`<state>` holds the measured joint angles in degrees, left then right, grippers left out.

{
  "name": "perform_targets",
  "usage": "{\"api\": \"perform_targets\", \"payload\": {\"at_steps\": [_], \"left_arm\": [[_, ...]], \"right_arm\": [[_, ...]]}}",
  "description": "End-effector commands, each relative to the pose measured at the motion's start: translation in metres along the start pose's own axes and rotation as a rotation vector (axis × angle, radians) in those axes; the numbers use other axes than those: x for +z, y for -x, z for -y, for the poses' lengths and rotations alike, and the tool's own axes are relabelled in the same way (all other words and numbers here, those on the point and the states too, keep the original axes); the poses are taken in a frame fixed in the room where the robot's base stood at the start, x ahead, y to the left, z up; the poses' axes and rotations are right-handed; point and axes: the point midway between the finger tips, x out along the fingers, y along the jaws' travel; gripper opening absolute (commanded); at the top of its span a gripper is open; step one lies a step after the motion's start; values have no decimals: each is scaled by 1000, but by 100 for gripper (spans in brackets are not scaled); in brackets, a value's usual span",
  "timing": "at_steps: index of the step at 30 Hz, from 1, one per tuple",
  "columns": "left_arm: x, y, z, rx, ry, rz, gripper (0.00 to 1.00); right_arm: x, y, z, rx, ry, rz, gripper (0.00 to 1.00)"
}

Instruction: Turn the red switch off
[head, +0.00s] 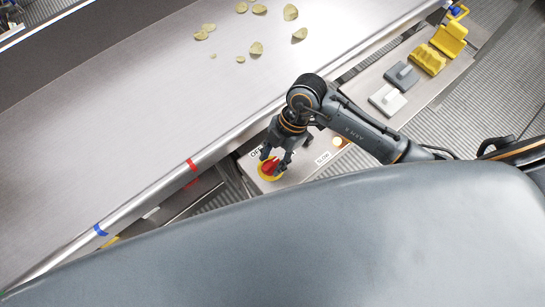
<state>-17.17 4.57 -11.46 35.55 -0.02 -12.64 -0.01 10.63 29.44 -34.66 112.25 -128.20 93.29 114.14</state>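The red switch (269,168) sits on a round yellow base on a light control panel (284,183) below the conveyor edge. My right gripper (276,167) is over the switch, with its fingers pointing down. Its fingers are spread and stand at the switch's sides. I cannot tell whether they touch it. Part of the switch is hidden by the gripper. My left gripper is not in the head view.
A wide metal conveyor (150,120) with a raised rail runs diagonally behind the panel. Several chips (256,48) lie on it. A grey block (401,75), a white block (387,99) and yellow holders (428,59) stand on a side shelf at the upper right.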

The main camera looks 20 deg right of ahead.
Motion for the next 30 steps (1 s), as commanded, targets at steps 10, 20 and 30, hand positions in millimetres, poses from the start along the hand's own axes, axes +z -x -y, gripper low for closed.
{"api": "perform_targets", "payload": {"at_steps": [10,20,30], "left_arm": [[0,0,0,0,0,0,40],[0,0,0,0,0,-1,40],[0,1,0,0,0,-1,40]], "right_arm": [[0,-5,0,-1,0,0,40],[0,-5,0,-1,0,0,0],[0,-4,-1,-23,55,2,0]]}}
